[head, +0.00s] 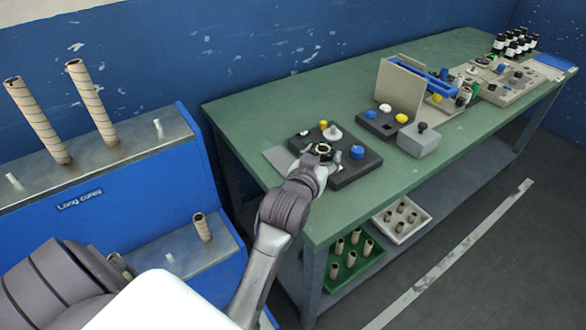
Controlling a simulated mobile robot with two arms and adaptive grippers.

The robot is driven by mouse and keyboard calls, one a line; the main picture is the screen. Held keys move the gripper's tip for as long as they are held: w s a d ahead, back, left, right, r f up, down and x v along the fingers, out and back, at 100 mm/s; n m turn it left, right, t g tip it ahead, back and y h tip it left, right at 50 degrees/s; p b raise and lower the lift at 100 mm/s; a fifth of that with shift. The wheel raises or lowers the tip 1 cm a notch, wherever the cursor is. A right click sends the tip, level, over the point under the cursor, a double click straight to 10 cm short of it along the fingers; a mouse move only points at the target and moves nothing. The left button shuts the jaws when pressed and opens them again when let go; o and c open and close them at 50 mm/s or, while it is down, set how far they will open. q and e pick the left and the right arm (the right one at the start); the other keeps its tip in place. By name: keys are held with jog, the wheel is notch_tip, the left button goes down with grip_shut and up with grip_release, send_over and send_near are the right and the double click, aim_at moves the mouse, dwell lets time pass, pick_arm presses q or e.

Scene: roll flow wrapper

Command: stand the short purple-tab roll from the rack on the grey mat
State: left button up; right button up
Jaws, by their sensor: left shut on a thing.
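My left gripper (325,155) reaches over the green table's near left part and is shut on a short roll (323,148). The roll looks upright, with its open round end facing up. Its side is mostly hidden by the fingers, and I cannot see a purple tab. A flat grey mat (276,158) lies at the table's left end, partly hidden, just left of the gripper. I cannot tell whether the roll touches anything below. My right gripper is not in view.
A black unit (352,172) with blue and yellow knobs sits right beside the gripper. Farther right are another knobbed unit, a grey block (418,140) and a beige panel (398,88). Two long rolls stand on the rack's top. Trays of short rolls lie on the shelf below.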

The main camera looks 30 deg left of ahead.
pick_arm(q)
jog(key=w+a+f, duration=0.1)
jog(key=a+f, duration=0.1)
jog(key=a, duration=0.2)
jog(key=w+a+f, duration=0.2)
jog(key=a, duration=0.1)
jog(key=w+a+f, duration=0.1)
jog(key=a+f, duration=0.1)
jog(key=a, duration=0.2)
jog(key=shift+w+a, duration=0.3)
jog(key=shift+f, duration=2)
jog(key=o, duration=1.3)
jog(key=shift+f, duration=0.15)
jog(key=shift+c, duration=0.2)
